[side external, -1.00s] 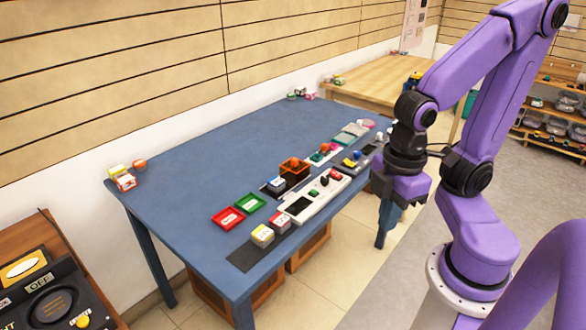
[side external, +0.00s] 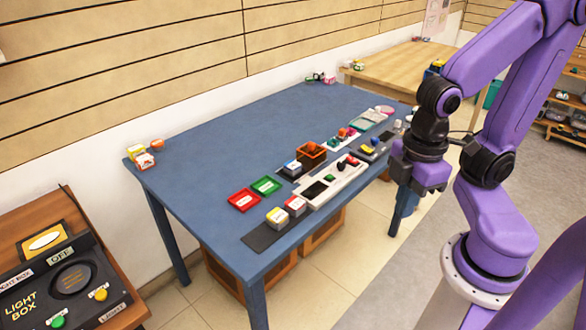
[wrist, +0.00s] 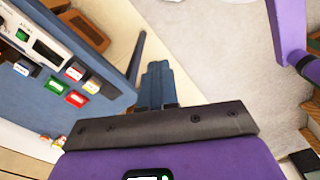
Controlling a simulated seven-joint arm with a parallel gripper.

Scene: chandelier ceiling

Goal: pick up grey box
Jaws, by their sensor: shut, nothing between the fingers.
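My gripper (side external: 420,178) hangs off the near right edge of the blue table in the side external view. In the wrist view my gripper (wrist: 157,70) shows its blue-grey fingers together, with nothing between them, over the floor. No plain grey box stands out clearly. A grey panel-like case (side external: 370,150) with blue and yellow items lies at the table's right end, left of my gripper and apart from it. Two small boxes, a yellow-and-white one (side external: 277,217) and a red-and-white one (side external: 295,206), sit on a dark mat at the front edge.
The blue table (side external: 215,150) is bare across its back and middle. A wooden table (side external: 400,72) stands behind. A light-box console (side external: 62,285) is at lower left.

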